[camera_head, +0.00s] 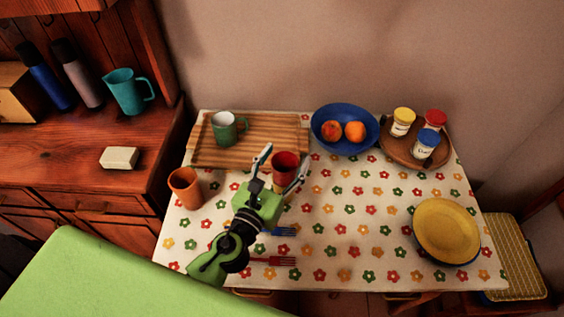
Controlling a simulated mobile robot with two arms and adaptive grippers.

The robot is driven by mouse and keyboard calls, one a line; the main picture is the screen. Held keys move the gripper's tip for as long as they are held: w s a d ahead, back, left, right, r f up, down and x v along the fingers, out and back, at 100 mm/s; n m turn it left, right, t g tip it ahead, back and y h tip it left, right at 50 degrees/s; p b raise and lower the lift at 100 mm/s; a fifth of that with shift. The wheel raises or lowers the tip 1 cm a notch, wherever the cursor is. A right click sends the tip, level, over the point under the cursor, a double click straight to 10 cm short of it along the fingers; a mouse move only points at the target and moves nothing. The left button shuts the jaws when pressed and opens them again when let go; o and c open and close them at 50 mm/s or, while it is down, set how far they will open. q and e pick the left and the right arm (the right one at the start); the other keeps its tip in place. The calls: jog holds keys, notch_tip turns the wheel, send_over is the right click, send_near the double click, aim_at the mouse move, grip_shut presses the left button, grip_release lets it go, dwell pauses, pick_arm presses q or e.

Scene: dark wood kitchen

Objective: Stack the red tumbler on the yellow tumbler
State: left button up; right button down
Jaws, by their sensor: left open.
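My left gripper (283,163) is open, with one finger on each side of the red tumbler in the picture. I cannot tell whether the fingers touch it; its lower part is partly hidden by the gripper. An orange tumbler (185,188) stands upright near the table's left edge, apart from the gripper. My right gripper is not in view.
A striped board (270,153) with a green mug (224,128) lies behind. A blue bowl (327,114) of fruit and a round tray (390,157) with jars stand back right. Yellow plate (447,230) at right; forks (275,261) near the gripper. The centre-right cloth is clear.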

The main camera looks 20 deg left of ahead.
pick_arm(q)
jog(key=shift+r, duration=0.3)
jog(key=shift+r+p, duration=0.5)
jog(key=shift+p, duration=0.2)
jog(key=s+a+b, duration=0.1)
jog(key=s+b, duration=0.4)
jog(key=s, duration=0.7)
jog(key=shift+a+f+b, duration=0.2)
jog(key=shift+b, duration=0.15)
